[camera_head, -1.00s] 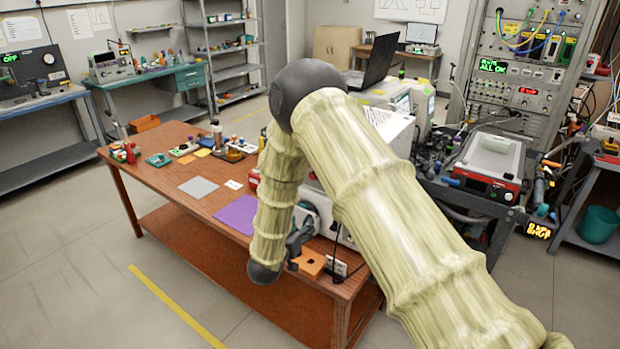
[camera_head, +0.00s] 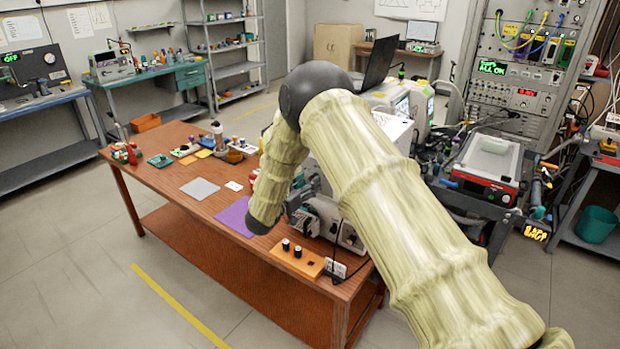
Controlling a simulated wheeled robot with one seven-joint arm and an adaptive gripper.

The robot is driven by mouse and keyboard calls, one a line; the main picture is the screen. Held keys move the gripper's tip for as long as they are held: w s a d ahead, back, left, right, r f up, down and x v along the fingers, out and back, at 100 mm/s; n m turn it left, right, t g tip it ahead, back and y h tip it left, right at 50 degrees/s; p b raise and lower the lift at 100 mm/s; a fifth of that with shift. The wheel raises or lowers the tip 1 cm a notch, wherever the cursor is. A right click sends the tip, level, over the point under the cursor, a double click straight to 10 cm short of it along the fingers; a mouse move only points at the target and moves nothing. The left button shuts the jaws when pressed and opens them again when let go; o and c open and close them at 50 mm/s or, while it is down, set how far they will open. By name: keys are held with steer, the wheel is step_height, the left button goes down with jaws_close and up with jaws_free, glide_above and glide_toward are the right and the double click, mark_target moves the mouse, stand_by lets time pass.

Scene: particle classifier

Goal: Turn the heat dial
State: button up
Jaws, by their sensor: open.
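An orange block (camera_head: 312,268) with two black, light-topped knobs (camera_head: 297,251) sits at the front right edge of the wooden table. No readable label shows which of them, if either, is the heat dial. My gripper (camera_head: 300,197) is the dark grey part beside the end of my arm, partly hidden by it. It is open, above the table and behind the orange block, apart from the knobs. Its fingertips are hard to make out against the grey and teal machine (camera_head: 325,213) behind.
The wooden table (camera_head: 160,190) carries a purple mat (camera_head: 232,217), a grey mat (camera_head: 200,188) and several small items at its far left. A white socket strip (camera_head: 335,267) lies right of the orange block. A laptop (camera_head: 381,65) and boxes stand behind my arm.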

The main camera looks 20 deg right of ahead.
steer(key=shift+x, duration=1.05)
steer(key=shift+s, duration=0.1)
steer(key=shift+c, duration=0.5)
steer(key=c, duration=1)
steer(key=shift+o, duration=0.2)
steer(key=shift+f, duration=0.1)
